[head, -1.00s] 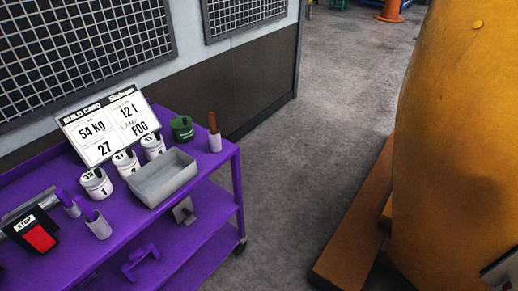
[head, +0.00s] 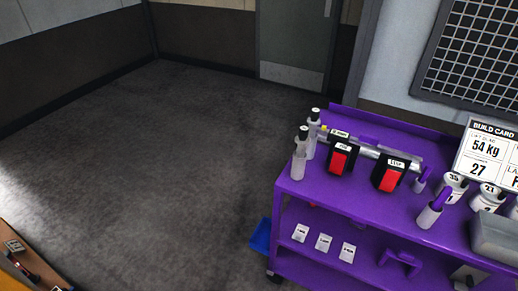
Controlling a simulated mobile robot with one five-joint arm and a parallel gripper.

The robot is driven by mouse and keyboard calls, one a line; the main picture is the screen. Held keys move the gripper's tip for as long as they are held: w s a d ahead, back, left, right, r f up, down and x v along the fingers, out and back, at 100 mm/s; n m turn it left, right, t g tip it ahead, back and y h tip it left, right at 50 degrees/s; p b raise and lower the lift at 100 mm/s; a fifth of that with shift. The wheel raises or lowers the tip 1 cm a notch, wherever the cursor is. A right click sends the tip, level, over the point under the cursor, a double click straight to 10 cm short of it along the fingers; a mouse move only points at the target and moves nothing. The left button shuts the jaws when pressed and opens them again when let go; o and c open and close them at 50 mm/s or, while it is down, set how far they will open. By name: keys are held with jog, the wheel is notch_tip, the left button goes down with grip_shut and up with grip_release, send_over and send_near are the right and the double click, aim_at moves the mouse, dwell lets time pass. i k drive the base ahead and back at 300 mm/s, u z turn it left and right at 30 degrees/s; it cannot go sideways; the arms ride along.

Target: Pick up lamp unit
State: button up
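Two black lamp units with red faces stand on the top of the purple cart (head: 340,190). The left lamp unit (head: 341,158) has small white labels that are too small to read surely. The right lamp unit (head: 390,174) has one white label, also hard to read here. A grey bar (head: 372,151) runs behind them. The build card (head: 490,160) at the right edge shows 54 kg and 27, and its right part is cut off. My gripper is not in view.
White numbered cups (head: 453,187) and a grey tray (head: 497,238) are at the right. White tags (head: 323,242) lie on the lower shelf. A blue bin (head: 262,236) is beside the cart. Open floor (head: 150,170) lies left.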

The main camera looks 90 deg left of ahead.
aim_at(342, 154)
jog(key=u, duration=0.2)
jog(key=k, duration=0.1)
jog(key=u, duration=2.35)
jog(key=k, duration=0.95)
jog(key=z, duration=0.1)
jog(key=i, duration=0.95)
jog(key=u, duration=0.05)
